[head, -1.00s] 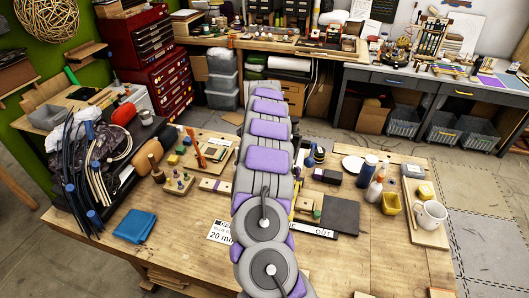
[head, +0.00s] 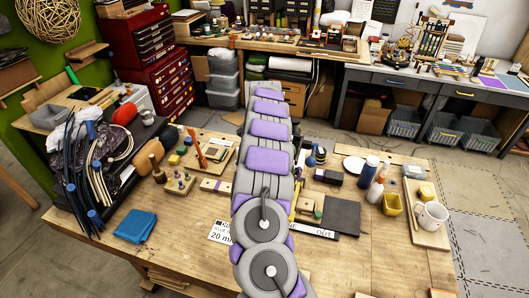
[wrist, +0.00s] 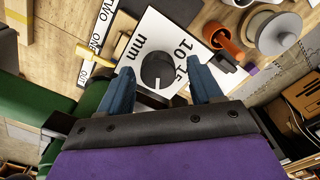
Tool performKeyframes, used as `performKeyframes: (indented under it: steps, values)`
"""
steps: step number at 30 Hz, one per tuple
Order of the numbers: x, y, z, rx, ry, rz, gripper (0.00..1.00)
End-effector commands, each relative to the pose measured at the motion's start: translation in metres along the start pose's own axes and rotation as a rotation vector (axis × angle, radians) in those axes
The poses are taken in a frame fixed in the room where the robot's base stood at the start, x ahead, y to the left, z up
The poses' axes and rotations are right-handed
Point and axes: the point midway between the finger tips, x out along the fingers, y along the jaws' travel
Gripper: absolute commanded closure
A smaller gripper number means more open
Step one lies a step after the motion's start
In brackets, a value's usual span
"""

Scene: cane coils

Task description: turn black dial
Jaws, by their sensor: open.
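The black dial (wrist: 157,70) shows in the wrist view on a white plate (wrist: 176,30) printed with "10", "15" and "min". It has a pale pointer line. My gripper (wrist: 160,66) is open, its two blue fingers on either side of the dial in the picture. I cannot tell whether they touch it. In the head view my arm hides the dial and my gripper; part of a white plate marked "20 min" (head: 220,232) shows at the arm's left.
In the wrist view, an orange cup-like piece (wrist: 228,38) and a grey round piece (wrist: 279,32) lie to the right, and a yellow piece (wrist: 122,44) to the left. In the head view, a blue cloth (head: 135,227) and white mug (head: 431,214) sit on the wooden bench (head: 385,262).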

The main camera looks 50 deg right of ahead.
Motion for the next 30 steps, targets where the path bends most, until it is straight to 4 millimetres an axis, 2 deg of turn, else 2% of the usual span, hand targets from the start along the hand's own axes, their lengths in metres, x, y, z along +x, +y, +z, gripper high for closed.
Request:
performKeyframes:
  steps: [5, 8, 11, 21, 30]
  values:
    - [-0.001, 0.0, -0.001, 0.0, 0.001, 0.0, 0.35]
    - [-0.009, -0.001, -0.001, 0.0, 0.002, -0.003, 0.35]
    - [-0.023, -0.002, -0.002, 0.001, 0.003, -0.006, 0.35]
    - [-0.091, -0.002, -0.001, 0.002, 0.002, -0.004, 0.35]
    - [-0.127, -0.002, -0.002, 0.002, 0.002, 0.001, 0.35]
